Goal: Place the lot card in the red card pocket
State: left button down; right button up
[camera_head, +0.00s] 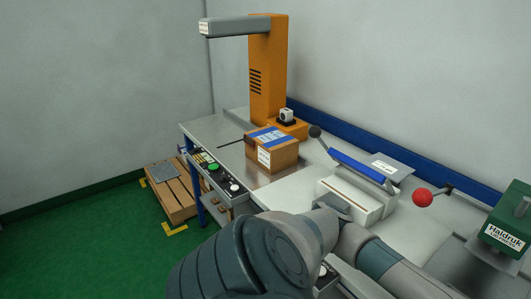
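I cannot make out a lot card or a red card pocket in the head view. A small white label (383,167) lies on a grey plate (402,173) behind the white device, but I cannot tell whether it is a card. One of my arms crosses the bottom middle of the view and hides part of the bench front. Neither gripper's fingers show.
A cardboard box (272,155) with blue tape sits on the metal table by an orange machine (267,70). A white device (357,200) with a blue bar, a red knob (422,197) and a green Haldruk unit (507,222) stand right. A pallet (172,194) lies left.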

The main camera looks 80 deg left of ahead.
aim_at(250, 144)
jog(key=j+u, duration=0.15)
jog(key=u, duration=0.5)
jog(key=j+u, duration=0.4)
jog(key=j, duration=0.25)
jog(key=j+u, duration=0.4)
jog(key=j, duration=0.25)
jog(key=i+j, duration=0.1)
jog(key=j, duration=0.5)
jog(key=i+j, duration=0.1)
jog(key=j, duration=0.5)
jog(key=k+u, duration=0.05)
